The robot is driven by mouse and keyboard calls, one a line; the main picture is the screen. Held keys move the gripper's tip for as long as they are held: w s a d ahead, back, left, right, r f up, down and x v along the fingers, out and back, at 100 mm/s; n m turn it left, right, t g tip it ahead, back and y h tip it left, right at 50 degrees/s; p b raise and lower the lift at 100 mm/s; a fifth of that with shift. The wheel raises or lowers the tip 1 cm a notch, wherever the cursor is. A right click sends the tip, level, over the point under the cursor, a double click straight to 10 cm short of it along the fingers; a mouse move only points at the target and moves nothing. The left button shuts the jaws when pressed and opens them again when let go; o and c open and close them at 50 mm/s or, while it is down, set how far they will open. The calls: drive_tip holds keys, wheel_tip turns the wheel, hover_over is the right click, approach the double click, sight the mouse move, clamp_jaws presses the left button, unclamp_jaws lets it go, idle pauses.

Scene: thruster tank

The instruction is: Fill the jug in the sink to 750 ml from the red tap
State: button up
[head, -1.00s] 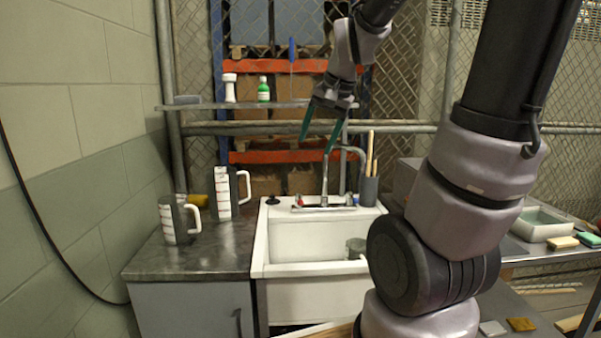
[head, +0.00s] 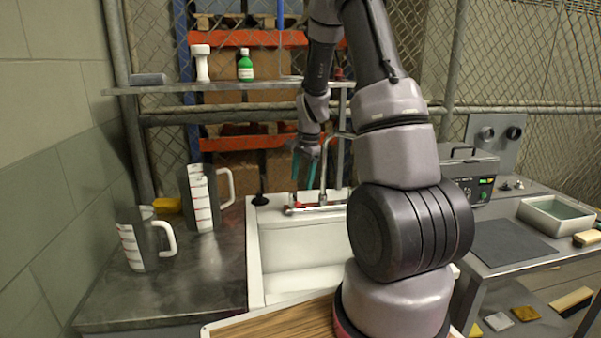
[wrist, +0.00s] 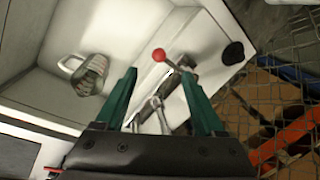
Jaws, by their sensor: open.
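The white sink (head: 300,255) stands in the middle of the head view, with the chrome tap and spout (head: 323,180) at its back. The red tap knob (wrist: 158,55) shows clearly in the wrist view, between and just beyond my fingertips. The jug (wrist: 92,76) is in the sink in the wrist view, its pale handle (wrist: 70,64) to the left; my arm hides it in the head view. Its water level cannot be read. My gripper (wrist: 158,72) is open and empty, its green fingers pointing down over the tap fittings in the head view (head: 304,180).
Two marked jugs (head: 200,200) (head: 132,240) stand on the dark counter (head: 190,285) left of the sink. A shelf (head: 270,86) with a green bottle (head: 245,66) runs above the tap. A tray (head: 556,214) sits on the right bench.

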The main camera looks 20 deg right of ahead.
sight(298, 202)
drive_tip(key=f, duration=0.3)
drive_tip(key=w+f, duration=0.1)
drive_tip(key=f, duration=0.5)
drive_tip(key=shift+w+a+f, duration=0.15)
drive_tip(key=shift+w+a, duration=0.15)
drive_tip(key=shift+a, duration=0.05)
clamp_jaws()
